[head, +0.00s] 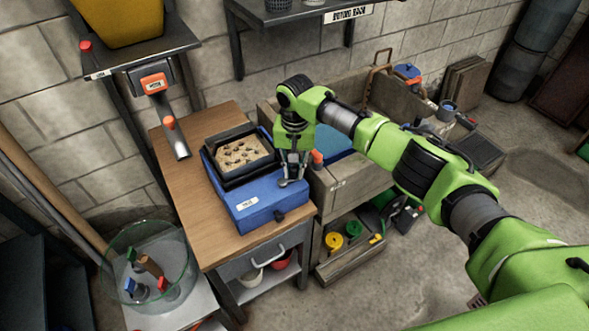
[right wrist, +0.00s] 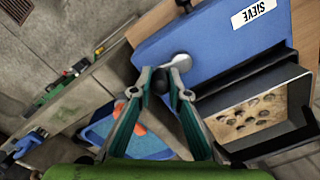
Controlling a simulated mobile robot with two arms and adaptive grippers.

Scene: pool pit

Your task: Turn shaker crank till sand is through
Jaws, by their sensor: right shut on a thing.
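The shaker is a blue box (head: 257,206) labelled SIEVE on the wooden bench. A black-framed sieve (head: 214,166) sits on top, with tan sand (head: 240,153) and dark lumps in it. My right gripper (head: 291,182) points down at the box's right side. In the right wrist view my right gripper (right wrist: 161,82) is shut on the crank's black knob (right wrist: 159,82), beside the silver crank arm (right wrist: 182,62). The blue box (right wrist: 205,45) and the sand (right wrist: 247,115) show there too. The inside of the box is hidden. My left gripper is not in view.
The wooden bench (head: 183,142) stands against the block wall. A glass bin (head: 150,262) with several tools is at lower left. Wooden crates (head: 350,190) stand right of the bench.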

